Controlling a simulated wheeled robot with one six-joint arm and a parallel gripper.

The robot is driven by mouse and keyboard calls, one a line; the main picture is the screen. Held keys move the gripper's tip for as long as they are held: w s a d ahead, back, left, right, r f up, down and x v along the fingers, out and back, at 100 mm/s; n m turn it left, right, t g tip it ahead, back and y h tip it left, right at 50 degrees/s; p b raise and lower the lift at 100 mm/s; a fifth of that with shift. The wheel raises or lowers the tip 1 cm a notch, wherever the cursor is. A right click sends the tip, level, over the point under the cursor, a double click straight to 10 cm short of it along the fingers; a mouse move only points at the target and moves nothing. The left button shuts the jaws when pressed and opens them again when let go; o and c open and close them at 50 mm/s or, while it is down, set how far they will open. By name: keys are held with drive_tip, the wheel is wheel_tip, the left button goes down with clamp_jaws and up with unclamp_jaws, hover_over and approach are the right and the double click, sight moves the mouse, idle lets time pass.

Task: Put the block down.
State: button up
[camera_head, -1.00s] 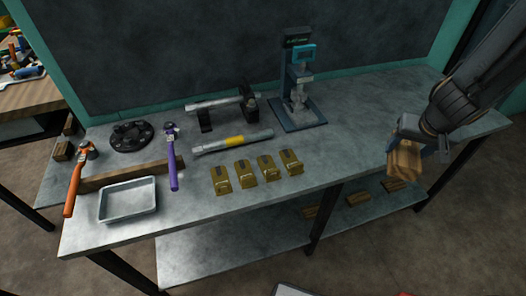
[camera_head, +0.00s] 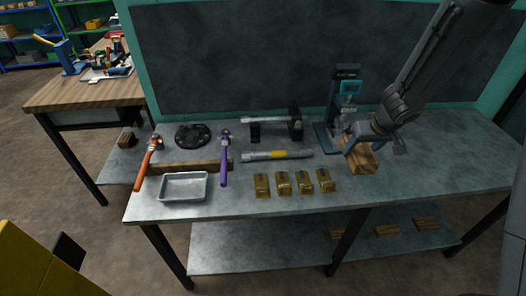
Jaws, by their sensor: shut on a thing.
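A wooden block (camera_head: 362,160) is between the jaws of my gripper (camera_head: 368,143), at the right part of the grey workbench (camera_head: 440,165). My gripper is shut on the block and comes down from the upper right. The block is tilted in the picture, beside the teal press and right of the brass blocks. I cannot tell whether its underside touches the bench top. My gripper hides part of the block's upper side.
A teal press (camera_head: 343,110) stands close left of my gripper. Several brass blocks (camera_head: 283,183), a steel tray (camera_head: 183,187), an orange hammer (camera_head: 148,163) and a purple hammer (camera_head: 224,165) are further left. The bench top is clear to the right. Wooden pieces lie on the lower shelf (camera_head: 290,255).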

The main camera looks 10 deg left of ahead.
drive_tip(key=shift+w+a, duration=0.15)
drive_tip(key=shift+w, duration=0.05)
wheel_tip(320, 180, down, 6)
drive_tip(key=b, duration=0.7)
drive_tip(key=shift+f, duration=0.1)
wheel_tip(320, 180, down, 4)
drive_tip(key=b, duration=0.4)
drive_tip(key=shift+b, duration=0.4)
drive_tip(key=o, duration=1.4)
